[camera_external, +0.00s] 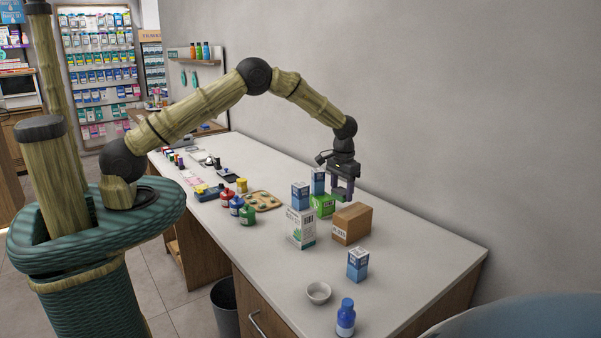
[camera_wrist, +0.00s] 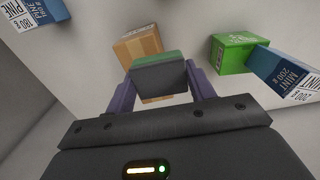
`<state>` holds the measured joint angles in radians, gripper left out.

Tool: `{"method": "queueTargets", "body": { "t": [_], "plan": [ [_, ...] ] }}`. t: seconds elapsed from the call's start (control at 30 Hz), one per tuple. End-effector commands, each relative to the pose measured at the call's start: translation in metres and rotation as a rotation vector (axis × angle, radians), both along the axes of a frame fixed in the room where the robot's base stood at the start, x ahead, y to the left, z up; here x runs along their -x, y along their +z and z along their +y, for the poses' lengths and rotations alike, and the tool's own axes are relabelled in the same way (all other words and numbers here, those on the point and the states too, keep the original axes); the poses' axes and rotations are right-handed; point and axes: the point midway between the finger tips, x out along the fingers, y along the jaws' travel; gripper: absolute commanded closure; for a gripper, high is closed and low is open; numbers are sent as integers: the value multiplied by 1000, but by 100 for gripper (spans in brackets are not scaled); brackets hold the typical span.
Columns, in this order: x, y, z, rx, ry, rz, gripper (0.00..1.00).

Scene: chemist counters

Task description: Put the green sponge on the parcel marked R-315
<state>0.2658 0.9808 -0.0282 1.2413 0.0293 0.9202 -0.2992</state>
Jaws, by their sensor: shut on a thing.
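My gripper (camera_external: 343,188) is raised above the counter, behind the cardboard parcel. In the wrist view my gripper (camera_wrist: 160,82) has its two purple fingers closed on the green sponge (camera_wrist: 158,58), which shows a green upper strip and a dark grey face. The sponge cannot be made out clearly in the external view. The brown parcel (camera_external: 352,224) lies on the counter with a pale label whose marking is too small to read surely. In the wrist view the parcel (camera_wrist: 138,46) is beyond the sponge, partly covered by it, with a gap apparent between them.
A green box (camera_external: 322,206), blue-and-white boxes (camera_external: 300,196) and a white carton (camera_external: 301,228) stand left of the parcel. Another blue box (camera_external: 358,264), a white bowl (camera_external: 318,292) and a blue bottle (camera_external: 346,318) are nearer. The counter right of the parcel is clear; a wall runs behind.

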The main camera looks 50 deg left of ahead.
Motion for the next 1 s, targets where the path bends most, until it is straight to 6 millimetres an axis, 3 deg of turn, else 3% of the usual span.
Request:
{"method": "queueTargets", "body": {
  "t": [0.17,0.4,0.77,0.8,0.9,1.0],
  "plan": [
    [0,-7,0,0,0,1,68],
    [0,-35,0,0,0,1,68],
    [0,-41,0,0,0,0,68],
    [0,-41,0,0,0,0,44],
    [0,-40,0,0,0,0,24],
    [0,-40,0,0,0,0,24]
  ]
}}
